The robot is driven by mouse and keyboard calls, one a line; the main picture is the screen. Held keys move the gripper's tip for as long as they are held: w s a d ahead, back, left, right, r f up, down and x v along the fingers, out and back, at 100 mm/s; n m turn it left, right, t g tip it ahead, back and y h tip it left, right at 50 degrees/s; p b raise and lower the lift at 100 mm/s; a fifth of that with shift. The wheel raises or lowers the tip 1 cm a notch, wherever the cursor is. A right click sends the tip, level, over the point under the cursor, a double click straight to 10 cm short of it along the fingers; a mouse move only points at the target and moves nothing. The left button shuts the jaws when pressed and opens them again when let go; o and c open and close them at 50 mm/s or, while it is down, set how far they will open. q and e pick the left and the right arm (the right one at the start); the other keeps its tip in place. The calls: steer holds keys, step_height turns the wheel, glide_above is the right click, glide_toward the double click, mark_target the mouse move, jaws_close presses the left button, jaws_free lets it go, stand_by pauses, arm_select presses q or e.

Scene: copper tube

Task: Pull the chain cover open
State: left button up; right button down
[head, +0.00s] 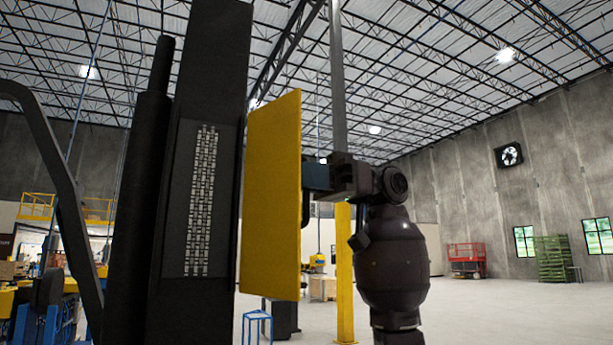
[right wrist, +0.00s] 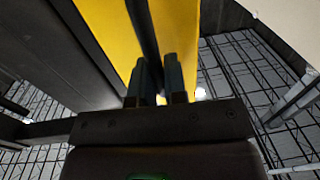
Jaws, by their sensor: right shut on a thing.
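The chain cover (head: 270,195) is a flat yellow panel. It stands upright and swung out at the right side of a dark column (head: 210,90). A metal chain (head: 203,200) shows uncovered in a recess in the column. My right gripper (head: 308,178) is at the cover's right side, shut on its dark handle (head: 305,210). In the right wrist view my right gripper (right wrist: 153,78) has one finger on each side of the dark handle bar (right wrist: 145,35), in front of the yellow cover (right wrist: 178,25). My left gripper is not in view.
A dark cylinder (head: 150,200) and a bent dark bar (head: 65,190) stand left of the column. A yellow post (head: 345,270) and a blue stool (head: 257,326) stand behind. The floor (head: 490,315) at the right looks open.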

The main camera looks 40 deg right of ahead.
steer(key=c, duration=1.2)
jaws_free()
steer(key=b+v, duration=0.1)
steer(key=v, duration=0.9)
steer(key=shift+d, duration=0.35)
steer(key=shift+s, duration=0.1)
